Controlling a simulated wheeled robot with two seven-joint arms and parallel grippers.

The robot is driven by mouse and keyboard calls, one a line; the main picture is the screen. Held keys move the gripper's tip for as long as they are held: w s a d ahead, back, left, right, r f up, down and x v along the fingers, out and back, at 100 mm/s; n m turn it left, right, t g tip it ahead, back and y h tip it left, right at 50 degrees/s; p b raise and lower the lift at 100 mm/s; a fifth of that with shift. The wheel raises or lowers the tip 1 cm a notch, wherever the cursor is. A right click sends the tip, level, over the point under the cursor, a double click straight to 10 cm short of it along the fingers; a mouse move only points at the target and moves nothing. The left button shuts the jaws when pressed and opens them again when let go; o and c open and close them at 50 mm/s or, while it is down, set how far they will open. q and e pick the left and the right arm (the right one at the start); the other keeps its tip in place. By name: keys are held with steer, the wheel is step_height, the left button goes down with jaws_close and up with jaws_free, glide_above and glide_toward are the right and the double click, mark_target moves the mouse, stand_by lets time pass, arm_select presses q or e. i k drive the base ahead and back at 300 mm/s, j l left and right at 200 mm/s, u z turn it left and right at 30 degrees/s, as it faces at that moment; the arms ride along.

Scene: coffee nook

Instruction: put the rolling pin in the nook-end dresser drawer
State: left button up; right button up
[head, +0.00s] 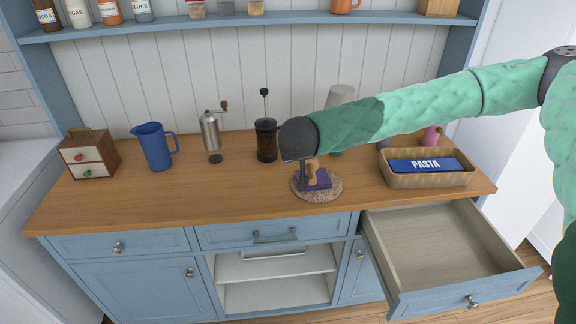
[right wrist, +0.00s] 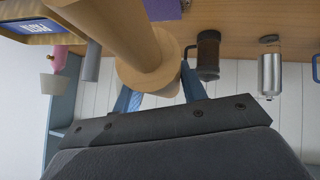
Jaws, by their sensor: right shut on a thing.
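My right gripper (head: 307,174) is above the right-centre of the counter. In the right wrist view its blue fingers (right wrist: 158,84) are shut on the wooden rolling pin (right wrist: 112,28). Only a small tan part of the rolling pin (head: 314,165) shows in the head view, below the dark wrist and over a purple item on a round speckled mat. The far end of the pin is out of the wrist picture. The dresser drawer (head: 432,243) at the right end is pulled open, and its visible inside is empty. My left gripper is not in view.
A basket (head: 430,180) with a blue pasta box stands on the counter behind the open drawer. The speckled mat (head: 334,193) carries the purple item (head: 323,181). A French press (head: 266,140), grinder (head: 210,132) and blue jug (head: 154,147) stand left.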

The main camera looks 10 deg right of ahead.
mark_target(422, 252)
steer(key=z, duration=0.95)
steer(key=i+z, duration=0.35)
steer(key=i+j+z, duration=0.1)
steer(key=z, duration=0.2)
steer(key=i+j+z, duration=0.2)
steer(key=z, duration=0.15)
steer(key=i+j, duration=0.15)
